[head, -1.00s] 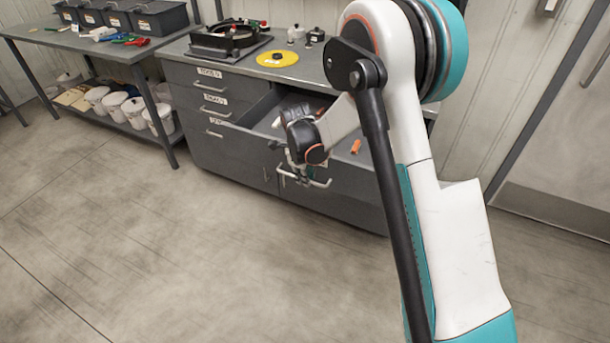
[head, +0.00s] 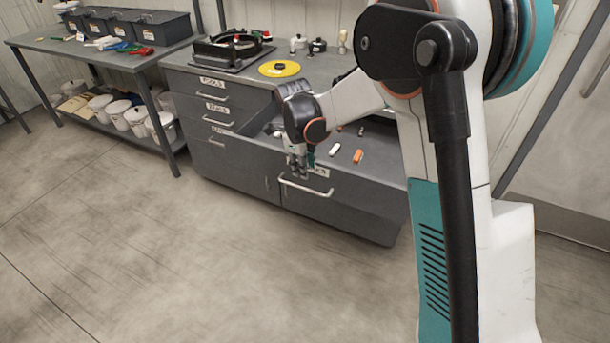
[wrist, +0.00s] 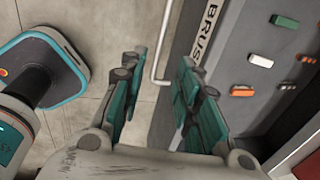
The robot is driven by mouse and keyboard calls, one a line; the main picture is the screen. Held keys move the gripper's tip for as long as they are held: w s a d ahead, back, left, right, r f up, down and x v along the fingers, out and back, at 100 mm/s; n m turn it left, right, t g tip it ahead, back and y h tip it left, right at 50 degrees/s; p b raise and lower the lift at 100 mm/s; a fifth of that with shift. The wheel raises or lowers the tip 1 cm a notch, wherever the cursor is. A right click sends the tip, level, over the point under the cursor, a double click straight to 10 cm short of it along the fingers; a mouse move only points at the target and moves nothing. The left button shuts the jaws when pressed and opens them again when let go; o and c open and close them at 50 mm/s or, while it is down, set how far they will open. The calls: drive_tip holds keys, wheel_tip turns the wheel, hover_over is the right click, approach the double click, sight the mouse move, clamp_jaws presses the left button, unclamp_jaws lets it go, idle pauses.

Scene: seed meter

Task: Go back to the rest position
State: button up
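My gripper (head: 298,170) hangs over the front of the open drawer (head: 350,200), just above its bar handle (head: 305,188) in the head view. In the wrist view my gripper (wrist: 158,70) has its two teal-padded fingers spread apart with nothing between them. The handle (wrist: 158,70) shows beyond the gap, apparently clear of the fingers. A label reading "BRUS" (wrist: 210,25) is partly visible on the drawer. Inside lie a white block (head: 335,149) and an orange block (head: 357,156); a green block (wrist: 285,21) shows in the wrist view.
The grey cabinet (head: 225,118) carries a black round device (head: 232,46) and a yellow disc (head: 279,69) on top. A shelf table (head: 100,55) with dark bins (head: 150,27) stands left. The floor (head: 150,250) in front is clear.

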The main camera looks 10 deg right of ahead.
drive_tip(key=shift+s+a+r, duration=0.1)
drive_tip(key=shift+s+r, duration=0.05)
drive_tip(key=shift+r, duration=0.8)
drive_tip(key=s+d+r+n+t, duration=0.1)
drive_tip(key=s+d+r+n, duration=0.2)
drive_tip(key=s+r+n, duration=0.4)
drive_tip(key=s+d+r+n+t, duration=0.1)
drive_tip(key=s+d+r+n, duration=0.1)
drive_tip(key=s+r+n, duration=0.45)
drive_tip(key=s+d+n+t+y, duration=0.1)
drive_tip(key=s+d+n+t, duration=0.2)
drive_tip(key=s+n, duration=0.8)
drive_tip(key=s, duration=0.7)
drive_tip(key=shift+n, duration=0.35)
drive_tip(key=shift+s, duration=0.1)
